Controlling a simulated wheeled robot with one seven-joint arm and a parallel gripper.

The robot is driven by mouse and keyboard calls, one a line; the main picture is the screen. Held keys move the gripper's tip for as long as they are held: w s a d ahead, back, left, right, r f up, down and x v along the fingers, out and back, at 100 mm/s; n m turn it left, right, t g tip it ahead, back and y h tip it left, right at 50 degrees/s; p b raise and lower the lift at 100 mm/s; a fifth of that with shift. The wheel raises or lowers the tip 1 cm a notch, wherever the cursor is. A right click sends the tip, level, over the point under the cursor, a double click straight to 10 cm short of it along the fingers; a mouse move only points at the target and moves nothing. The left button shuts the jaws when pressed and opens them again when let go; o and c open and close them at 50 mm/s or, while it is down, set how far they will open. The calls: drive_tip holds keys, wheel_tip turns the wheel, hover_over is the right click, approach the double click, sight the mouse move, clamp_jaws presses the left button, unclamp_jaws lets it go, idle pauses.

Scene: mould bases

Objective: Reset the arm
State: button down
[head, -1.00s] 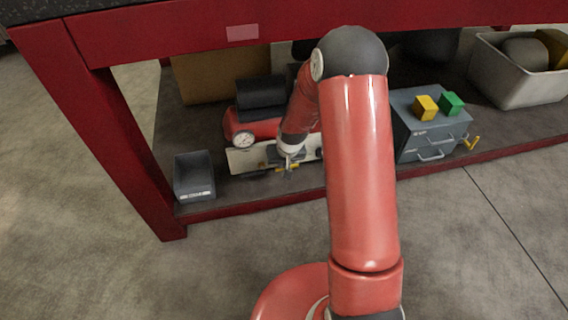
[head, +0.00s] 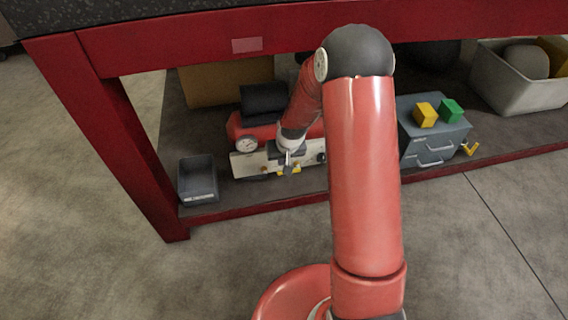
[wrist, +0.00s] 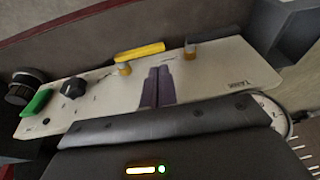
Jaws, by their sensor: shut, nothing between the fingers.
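My gripper (head: 288,168) is in front of the pale panel (head: 247,165) of a red compressor (head: 239,128) on the lower shelf. In the wrist view my gripper's two dark fingers (wrist: 158,70) lie side by side over the panel, shut and empty. The panel (wrist: 215,75) carries a yellow handle (wrist: 140,51), a dark grey handle (wrist: 213,34), a green handle (wrist: 37,102) and a black knob (wrist: 73,88). I cannot tell whether the fingertips touch the panel.
A red bench frame (head: 330,25) overhangs the shelf. A dark open bin (head: 198,180) stands left of the compressor. A grey drawer box (head: 432,147) with a yellow block (head: 424,114) and a green block (head: 451,110) stands right. A pale crate (head: 512,90) is at far right.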

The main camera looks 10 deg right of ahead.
drive_tip(key=s+r+t, duration=0.1)
drive_tip(key=s+r, duration=0.6)
drive_tip(key=r, duration=0.6)
drive_tip(key=s+r, duration=0.6)
drive_tip(key=r, duration=0.6)
drive_tip(key=s+d+r+p, duration=0.1)
drive_tip(key=s+r, duration=0.2)
drive_tip(key=s, duration=0.5)
drive_tip(key=s+r+t, duration=0.1)
drive_tip(key=s+r, duration=0.3)
drive_tip(key=s, duration=0.4)
drive_tip(key=shift+s+d+r+h+p, duration=0.25)
drive_tip(key=shift+s+d+h+p, duration=0.1)
drive_tip(key=shift+d+h, duration=0.05)
drive_tip(key=shift+d, duration=0.1)
